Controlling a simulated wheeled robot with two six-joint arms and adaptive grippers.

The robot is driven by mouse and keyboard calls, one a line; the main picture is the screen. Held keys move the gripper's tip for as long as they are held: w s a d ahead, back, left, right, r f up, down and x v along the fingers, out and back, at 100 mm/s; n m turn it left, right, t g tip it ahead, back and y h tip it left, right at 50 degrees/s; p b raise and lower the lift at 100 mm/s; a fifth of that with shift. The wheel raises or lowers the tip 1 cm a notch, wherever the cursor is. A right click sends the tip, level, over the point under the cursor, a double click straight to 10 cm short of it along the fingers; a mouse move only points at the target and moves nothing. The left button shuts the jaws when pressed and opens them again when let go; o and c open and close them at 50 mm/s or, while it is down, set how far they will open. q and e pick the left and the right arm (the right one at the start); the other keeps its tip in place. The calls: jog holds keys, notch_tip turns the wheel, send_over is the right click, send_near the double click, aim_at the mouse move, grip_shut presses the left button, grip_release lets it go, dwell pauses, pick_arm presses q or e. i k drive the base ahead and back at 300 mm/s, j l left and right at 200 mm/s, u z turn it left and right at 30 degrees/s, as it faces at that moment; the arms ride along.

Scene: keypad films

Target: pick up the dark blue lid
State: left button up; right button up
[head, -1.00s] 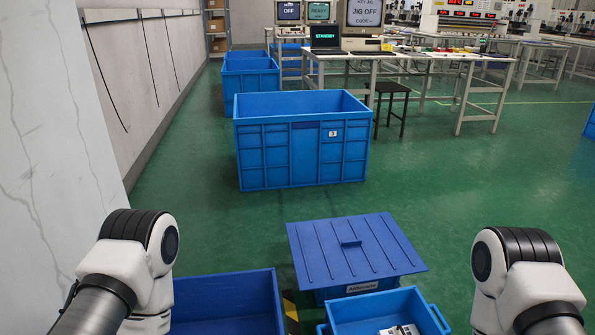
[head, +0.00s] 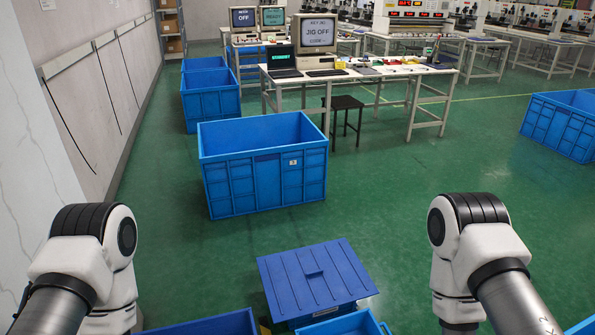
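The dark blue lid (head: 325,280) lies at the bottom centre of the head view. It is ribbed, with a small raised handle in its middle, and sits on top of a blue bin whose front side shows just below it. Parts of my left arm show at the lower left and parts of my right arm at the lower right, both apart from the lid. Neither gripper is in the picture.
A blue open bin (head: 212,325) and a smaller blue bin (head: 350,325) sit nearest me. A large open blue crate (head: 262,180) stands beyond the lid. A table (head: 300,78) with monitors and a stool (head: 346,104) are farther back. Green floor right of the lid is clear.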

aim_at(299, 281)
jog(key=u, duration=0.9)
jog(key=z, duration=1.15)
jog(key=i+l, duration=0.25)
jog(key=l, duration=0.15)
jog(key=i+l+u, duration=0.1)
jog(key=i+l, duration=0.4)
jog(key=l, duration=0.25)
jog(key=i+l, duration=0.25)
jog(key=l, duration=0.15)
jog(key=i+l+u, duration=0.1)
jog(key=l, duration=0.3)
jog(key=i+l, duration=0.35)
jog(key=l+u, duration=0.05)
